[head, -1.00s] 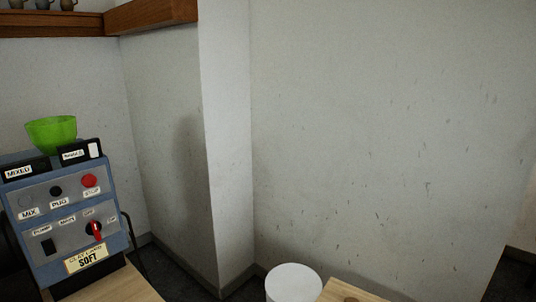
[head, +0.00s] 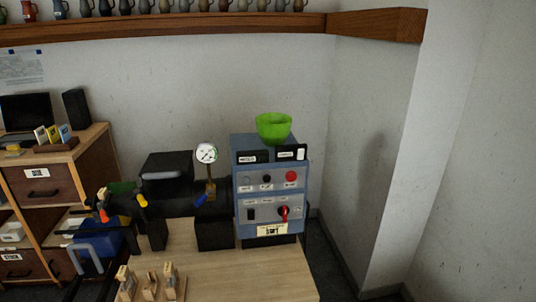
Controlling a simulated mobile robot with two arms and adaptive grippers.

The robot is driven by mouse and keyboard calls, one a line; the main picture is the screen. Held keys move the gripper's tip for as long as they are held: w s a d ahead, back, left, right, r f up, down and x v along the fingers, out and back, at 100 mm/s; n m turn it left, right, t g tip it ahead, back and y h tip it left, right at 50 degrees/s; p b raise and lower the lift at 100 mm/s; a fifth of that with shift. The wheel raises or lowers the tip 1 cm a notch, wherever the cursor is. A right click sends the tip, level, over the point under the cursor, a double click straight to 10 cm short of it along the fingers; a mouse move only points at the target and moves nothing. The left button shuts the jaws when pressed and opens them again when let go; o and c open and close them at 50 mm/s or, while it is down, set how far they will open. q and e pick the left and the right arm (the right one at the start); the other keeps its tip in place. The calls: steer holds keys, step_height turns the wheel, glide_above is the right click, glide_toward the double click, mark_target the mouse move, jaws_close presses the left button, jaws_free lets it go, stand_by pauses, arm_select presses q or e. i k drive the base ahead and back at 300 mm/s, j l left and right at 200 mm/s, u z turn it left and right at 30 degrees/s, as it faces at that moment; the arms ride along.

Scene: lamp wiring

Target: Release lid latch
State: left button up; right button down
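A dark machine stands on the wooden table in the head view. A black boxy hopper with a lid (head: 166,165) sits on top of it, and a light grey bar (head: 160,176) shows on its front; I cannot tell whether this is the latch. A pressure gauge (head: 206,153) stands on a brass fitting to its right, with a blue lever (head: 201,198) below. The blue control box (head: 270,190) has a red button, a red switch and labels, and a green bowl (head: 273,127) on top.
Small wooden pieces (head: 151,286) stand at the table's front edge. The table top (head: 235,275) is bare in front of the control box. A wooden shelf unit (head: 37,187) is at left. A wall corner (head: 390,170) stands at right.

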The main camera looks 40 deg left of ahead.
mark_target(142, 201)
steer(key=j+u, duration=0.1)
steer(key=u, duration=1.35)
steer(key=k+j, duration=0.05)
